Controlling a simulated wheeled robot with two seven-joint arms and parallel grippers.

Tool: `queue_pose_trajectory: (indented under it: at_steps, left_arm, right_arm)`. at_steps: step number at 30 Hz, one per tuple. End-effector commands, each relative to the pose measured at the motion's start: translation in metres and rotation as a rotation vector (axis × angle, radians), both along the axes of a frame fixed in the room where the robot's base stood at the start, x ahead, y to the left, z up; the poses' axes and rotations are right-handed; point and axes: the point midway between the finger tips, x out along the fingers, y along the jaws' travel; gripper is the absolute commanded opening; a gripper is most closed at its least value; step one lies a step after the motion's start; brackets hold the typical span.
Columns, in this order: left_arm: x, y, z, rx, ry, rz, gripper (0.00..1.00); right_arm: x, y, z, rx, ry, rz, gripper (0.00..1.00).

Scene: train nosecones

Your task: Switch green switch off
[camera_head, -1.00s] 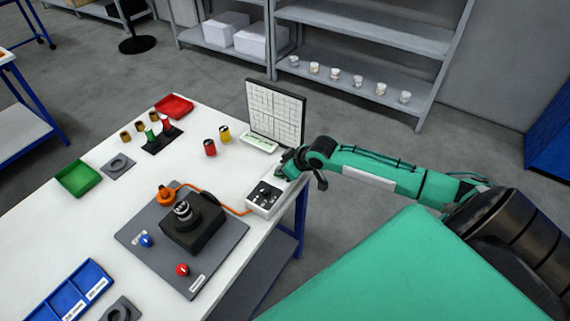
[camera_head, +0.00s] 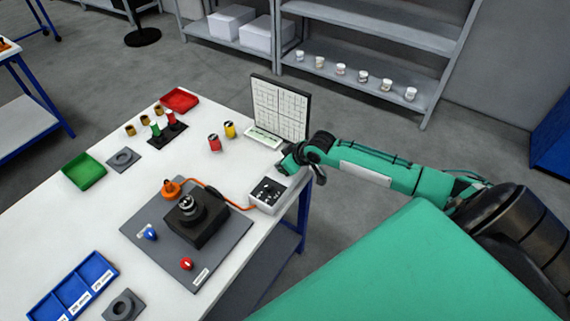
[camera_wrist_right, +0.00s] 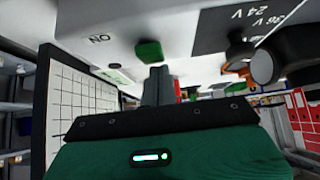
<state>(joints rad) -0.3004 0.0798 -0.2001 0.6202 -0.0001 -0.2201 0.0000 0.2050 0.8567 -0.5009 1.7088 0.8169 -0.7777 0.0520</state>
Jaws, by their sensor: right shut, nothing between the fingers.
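The green switch (camera_wrist_right: 148,52) shows in the right wrist view as a small green block on a pale surface, with an "ON" mark (camera_wrist_right: 100,40) to its left. My right gripper (camera_wrist_right: 160,82) is shut and empty, its fingertips just below the switch in that picture. I cannot tell whether they touch it. In the head view the right gripper (camera_head: 289,160) is at the table's right edge, between the white control box (camera_head: 268,195) and the gridded board (camera_head: 280,107). I cannot make out the green switch there. My left gripper is not in view.
An orange cable (camera_head: 236,207) runs from the control box to a dark mat (camera_head: 150,222) with a black device (camera_head: 192,222). A red cylinder (camera_head: 214,143) and a yellow one (camera_head: 230,130) stand left of the board. The white table (camera_head: 100,208) is clear around its middle.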

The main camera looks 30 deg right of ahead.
Motion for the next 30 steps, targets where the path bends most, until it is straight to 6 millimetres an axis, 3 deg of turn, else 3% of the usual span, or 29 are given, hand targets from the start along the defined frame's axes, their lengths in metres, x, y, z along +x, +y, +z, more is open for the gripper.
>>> queue_pose_trajectory:
  at_steps: [5,14,16,30]
  left_arm:
    - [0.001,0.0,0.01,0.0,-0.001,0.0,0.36]
    - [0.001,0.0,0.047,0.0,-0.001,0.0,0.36]
    - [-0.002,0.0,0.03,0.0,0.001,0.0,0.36]
    - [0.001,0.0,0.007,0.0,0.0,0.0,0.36]
  right_arm:
    - [0.001,0.0,0.011,0.0,-0.002,-0.001,0.0]
    - [0.005,0.002,0.048,0.0,-0.001,-0.003,0.0]
    - [-0.004,-0.002,0.048,-0.003,-0.001,-0.001,0.0]
    - [-0.043,-0.019,0.111,-0.002,-0.003,-0.003,0.0]
